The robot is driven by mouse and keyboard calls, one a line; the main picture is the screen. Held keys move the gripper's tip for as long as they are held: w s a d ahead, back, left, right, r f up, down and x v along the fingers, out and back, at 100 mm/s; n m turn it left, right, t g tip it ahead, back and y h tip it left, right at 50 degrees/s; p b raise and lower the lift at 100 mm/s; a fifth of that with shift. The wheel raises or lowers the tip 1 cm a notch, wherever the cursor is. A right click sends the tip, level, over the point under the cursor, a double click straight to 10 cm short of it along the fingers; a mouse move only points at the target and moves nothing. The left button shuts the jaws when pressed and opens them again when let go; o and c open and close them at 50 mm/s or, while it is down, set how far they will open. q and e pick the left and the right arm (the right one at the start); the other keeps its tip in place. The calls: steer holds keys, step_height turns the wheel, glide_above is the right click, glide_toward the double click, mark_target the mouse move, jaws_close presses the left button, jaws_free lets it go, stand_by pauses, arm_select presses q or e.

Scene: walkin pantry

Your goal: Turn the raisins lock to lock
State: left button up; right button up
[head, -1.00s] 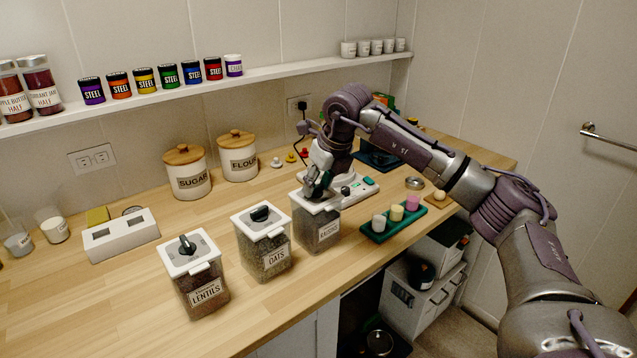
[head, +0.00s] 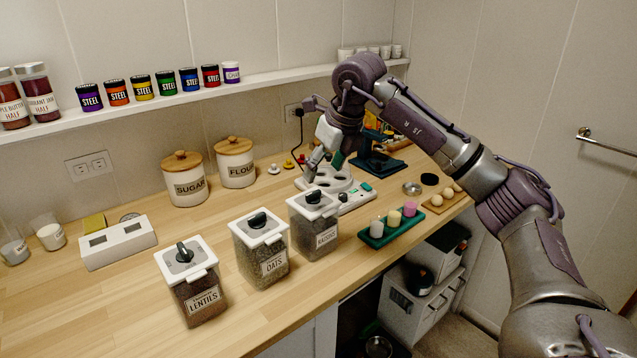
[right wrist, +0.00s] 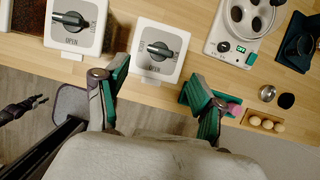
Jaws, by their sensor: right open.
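The raisins canister (head: 318,240) is clear with a white lid and stands at the right end of a row of three. Its dark lock knob (head: 313,197) shows on top, uncovered. In the right wrist view the lid (right wrist: 144,66) lies ahead of my fingers, with the knob (right wrist: 160,50) lying roughly crosswise. My right gripper (head: 313,172) is open and empty, above and behind the lid and apart from the knob. Its spread fingers also show in the right wrist view (right wrist: 158,82).
A green tray with candles (head: 378,242) is close on the right. A white appliance with round wells (head: 350,205) is behind. The counter's front left is clear.

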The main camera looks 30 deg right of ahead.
steer(key=shift+v, duration=2.4)
